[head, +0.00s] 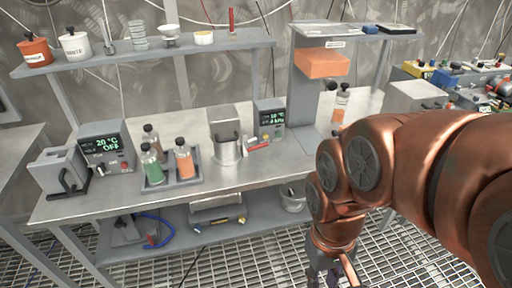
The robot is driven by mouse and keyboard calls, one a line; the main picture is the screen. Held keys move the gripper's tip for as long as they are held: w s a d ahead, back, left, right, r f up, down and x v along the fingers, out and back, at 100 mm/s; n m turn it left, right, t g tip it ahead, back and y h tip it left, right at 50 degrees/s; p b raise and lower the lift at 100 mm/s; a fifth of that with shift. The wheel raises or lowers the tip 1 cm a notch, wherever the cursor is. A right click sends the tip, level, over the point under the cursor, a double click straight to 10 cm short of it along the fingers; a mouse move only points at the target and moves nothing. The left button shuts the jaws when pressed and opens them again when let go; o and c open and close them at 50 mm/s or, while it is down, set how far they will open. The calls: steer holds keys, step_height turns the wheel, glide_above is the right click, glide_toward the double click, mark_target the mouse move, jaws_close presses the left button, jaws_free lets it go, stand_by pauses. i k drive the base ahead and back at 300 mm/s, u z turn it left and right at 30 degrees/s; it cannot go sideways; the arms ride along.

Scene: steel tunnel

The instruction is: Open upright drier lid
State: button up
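A squat grey metal unit (62,173) with a dark handle stands at the bench's left end, beside a control box (107,147) reading 20 °C OFF. A taller metal unit (225,138) with a round lower body and a dark handle stands mid-bench, beside another lit control box (269,119). I cannot tell for sure which one is the upright drier, or whether either lid is shut. My gripper (325,279) points down in front of the bench's right part, apart from both units. Its fingertips are cut off by the bottom edge, so its opening is unclear.
A tray (198,178) of capped bottles stands between the two units. A red-handled tool (258,147) lies right of the taller unit. A shelf (150,54) with jars and small vessels overhangs the bench. The bench front is mostly clear. Grating covers the floor.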

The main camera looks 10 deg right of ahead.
mark_target(223, 121)
steer(key=z, duration=0.05)
steer(key=k, duration=0.5)
steer(key=u, duration=1.55)
steer(key=i, duration=1.25)
steer(key=z, duration=1.25)
